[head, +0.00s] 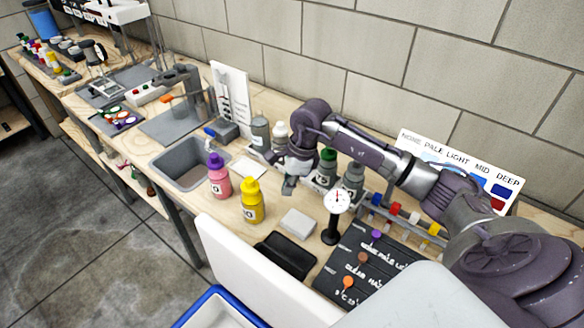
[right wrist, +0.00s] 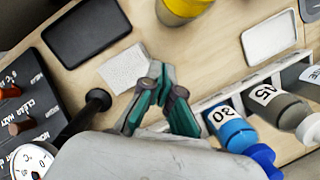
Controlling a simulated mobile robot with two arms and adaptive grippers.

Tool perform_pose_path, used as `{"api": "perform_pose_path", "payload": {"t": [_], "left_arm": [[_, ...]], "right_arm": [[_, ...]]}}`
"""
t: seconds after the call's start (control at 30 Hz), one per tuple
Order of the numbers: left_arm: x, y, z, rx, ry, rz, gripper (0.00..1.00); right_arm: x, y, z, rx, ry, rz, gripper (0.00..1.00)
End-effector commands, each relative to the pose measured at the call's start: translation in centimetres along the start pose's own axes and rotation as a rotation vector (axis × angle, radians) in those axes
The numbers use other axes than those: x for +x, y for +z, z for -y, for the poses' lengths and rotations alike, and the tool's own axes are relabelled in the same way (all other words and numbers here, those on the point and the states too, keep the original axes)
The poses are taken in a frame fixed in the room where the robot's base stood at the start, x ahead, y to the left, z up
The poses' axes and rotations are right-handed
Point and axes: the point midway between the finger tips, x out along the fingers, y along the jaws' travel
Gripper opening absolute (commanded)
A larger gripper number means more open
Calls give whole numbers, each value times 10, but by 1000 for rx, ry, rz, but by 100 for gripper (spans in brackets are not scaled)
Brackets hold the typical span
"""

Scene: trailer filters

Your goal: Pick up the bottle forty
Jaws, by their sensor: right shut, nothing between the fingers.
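I cannot read a label of forty on any bottle. In the head view a yellow bottle (head: 252,202) and a pink bottle with a purple cap (head: 219,177) stand by the sink; their labels are only partly legible. My right gripper (head: 289,185) is shut and empty, above the bench between the yellow bottle and the bottle rack. In the right wrist view its fingertips (right wrist: 163,82) meet over bare wood. The yellow bottle (right wrist: 184,8) is cut off at the top. My left gripper is not in view.
A dial gauge on a stand (head: 337,202), a white pad (head: 298,222), a black tray (head: 286,256) and a dark lettered board (head: 372,268) crowd the near bench. The grey sink (head: 187,165) lies left. A shade chart (head: 470,175) leans by the wall.

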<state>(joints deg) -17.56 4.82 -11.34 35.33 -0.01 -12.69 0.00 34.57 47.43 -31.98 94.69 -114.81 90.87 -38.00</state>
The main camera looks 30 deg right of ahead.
Motion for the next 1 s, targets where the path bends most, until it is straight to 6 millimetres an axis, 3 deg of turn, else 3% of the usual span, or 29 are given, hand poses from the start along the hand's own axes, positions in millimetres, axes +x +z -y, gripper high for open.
{"api": "perform_pose_path", "payload": {"t": [0.07, 0.2, 0.47, 0.83, 1.0], "left_arm": [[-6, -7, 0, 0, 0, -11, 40], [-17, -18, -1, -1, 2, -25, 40], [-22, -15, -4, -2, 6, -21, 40], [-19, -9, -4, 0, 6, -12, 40], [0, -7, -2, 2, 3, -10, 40]], "right_arm": [[16, 1, -1, 1, 5, 1, 0], [19, 24, 0, -2, 1, 4, 0], [26, 39, 0, -1, -1, 1, 0], [28, 42, 1, -1, -1, 1, 0], [40, 73, 1, -5, -2, 4, 0]]}}
